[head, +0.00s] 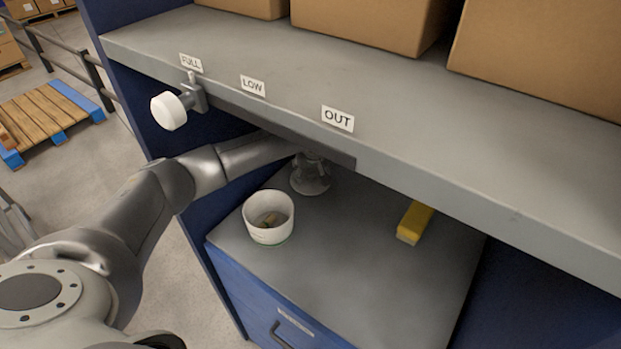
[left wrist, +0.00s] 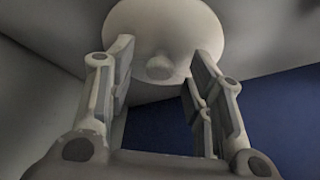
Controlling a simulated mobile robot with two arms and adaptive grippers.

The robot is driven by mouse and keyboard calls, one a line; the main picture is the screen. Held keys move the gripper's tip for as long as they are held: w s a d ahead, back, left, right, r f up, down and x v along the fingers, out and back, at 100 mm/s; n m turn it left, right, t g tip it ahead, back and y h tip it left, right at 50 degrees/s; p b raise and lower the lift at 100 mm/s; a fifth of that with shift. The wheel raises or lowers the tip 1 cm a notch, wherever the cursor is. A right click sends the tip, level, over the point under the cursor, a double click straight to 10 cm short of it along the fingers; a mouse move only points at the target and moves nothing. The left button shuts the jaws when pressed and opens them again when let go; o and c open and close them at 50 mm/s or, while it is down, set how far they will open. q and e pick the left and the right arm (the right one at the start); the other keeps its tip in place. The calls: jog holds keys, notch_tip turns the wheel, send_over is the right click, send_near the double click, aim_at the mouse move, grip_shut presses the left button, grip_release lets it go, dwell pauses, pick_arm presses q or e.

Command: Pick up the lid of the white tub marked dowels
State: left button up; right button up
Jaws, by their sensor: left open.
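The white tub (head: 252,232) stands open on the grey top of the blue cabinet, with a few short wooden pieces inside; I cannot read a marking on it. My left gripper (head: 310,172) is behind and right of the tub, under the shelf. In the left wrist view a pale round lid (left wrist: 182,22) with a small round knob (left wrist: 160,68) lies ahead of the left gripper (left wrist: 161,60). The open fingers stand on both sides of the knob, apart from it. My right gripper is not seen.
The grey shelf (head: 400,130) overhangs my left arm, with FULL, LOW and OUT labels and a white knob (head: 169,111) on its edge. A yellow block (head: 415,220) lies right on the cabinet top (head: 350,270). Clear surface separates it from the tub. Cardboard boxes (head: 370,22) sit above.

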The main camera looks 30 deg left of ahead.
pick_arm(q)
jog(key=shift+f, duration=0.1)
jog(key=shift+c, duration=0.4)
jog(key=c, duration=0.8)
jog(key=shift+c, duration=0.2)
